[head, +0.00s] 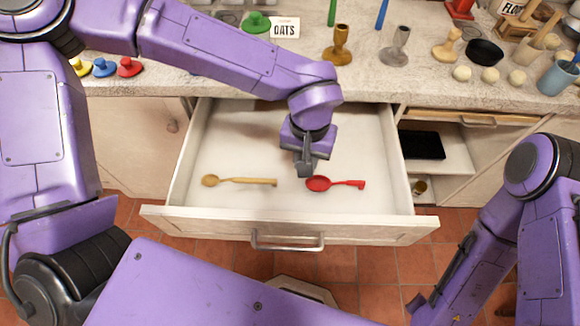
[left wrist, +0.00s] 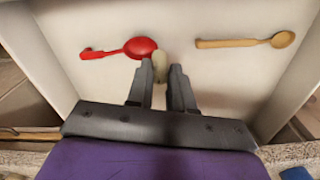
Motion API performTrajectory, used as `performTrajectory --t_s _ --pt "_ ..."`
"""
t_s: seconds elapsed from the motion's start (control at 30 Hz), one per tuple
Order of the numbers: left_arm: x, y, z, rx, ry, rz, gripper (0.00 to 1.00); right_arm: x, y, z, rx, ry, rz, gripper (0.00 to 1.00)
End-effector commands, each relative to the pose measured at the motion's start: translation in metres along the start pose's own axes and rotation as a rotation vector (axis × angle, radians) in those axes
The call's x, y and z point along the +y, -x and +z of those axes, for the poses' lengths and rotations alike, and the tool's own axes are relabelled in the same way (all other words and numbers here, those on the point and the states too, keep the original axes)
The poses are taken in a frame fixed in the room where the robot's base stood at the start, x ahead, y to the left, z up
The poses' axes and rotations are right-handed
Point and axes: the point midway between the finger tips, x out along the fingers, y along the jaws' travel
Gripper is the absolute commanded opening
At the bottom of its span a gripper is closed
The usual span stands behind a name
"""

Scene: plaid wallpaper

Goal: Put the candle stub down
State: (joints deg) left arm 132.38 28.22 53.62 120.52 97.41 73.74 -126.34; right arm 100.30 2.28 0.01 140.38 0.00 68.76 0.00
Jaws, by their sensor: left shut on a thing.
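My left gripper (head: 305,170) reaches down into the open drawer (head: 190,215). In the left wrist view its two fingers (left wrist: 168,92) are shut on a small pale cream candle stub (left wrist: 175,78), which shows between and just beyond the fingertips. In the head view the stub is hidden by the gripper. A red spoon (head: 320,184) lies on the drawer floor close beside the fingertips; it also shows in the left wrist view (left wrist: 138,48). I cannot tell whether the stub touches the drawer floor. My right gripper is not in view.
A wooden spoon (head: 238,181) lies at the drawer's left. The drawer floor between and behind the spoons is bare. On the counter (head: 400,90) stand a brass candlestick (head: 340,45), a grey one (head: 396,46), a wooden one (head: 447,45), a black bowl (head: 485,52) and a blue mug (head: 556,78).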

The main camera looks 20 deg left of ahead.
Motion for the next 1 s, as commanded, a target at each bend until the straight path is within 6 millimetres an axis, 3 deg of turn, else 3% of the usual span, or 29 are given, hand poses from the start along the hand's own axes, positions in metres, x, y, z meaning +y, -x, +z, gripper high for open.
performTrajectory --t_s 0.13,0.37,0.5,0.87,0.9,0.97,1.0 --pt "-0.022 -0.029 -0.003 -0.003 0.000 -0.001 0.00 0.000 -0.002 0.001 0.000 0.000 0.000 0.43" --pt "-0.039 -0.049 -0.005 -0.003 0.002 -0.001 0.00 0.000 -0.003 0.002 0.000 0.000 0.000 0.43" --pt "-0.038 -0.076 -0.005 -0.004 0.000 -0.003 0.00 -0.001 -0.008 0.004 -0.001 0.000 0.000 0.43" --pt "-0.037 -0.079 -0.005 -0.001 0.000 -0.002 0.00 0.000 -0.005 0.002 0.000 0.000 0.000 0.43" --pt "-0.037 -0.080 -0.005 -0.001 0.000 -0.002 0.28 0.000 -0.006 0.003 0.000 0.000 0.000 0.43" --pt "-0.037 -0.080 -0.005 0.000 0.000 -0.002 0.47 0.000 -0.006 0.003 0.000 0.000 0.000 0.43" --pt "-0.037 -0.080 -0.005 0.000 0.000 -0.002 0.47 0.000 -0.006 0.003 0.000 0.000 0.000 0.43"
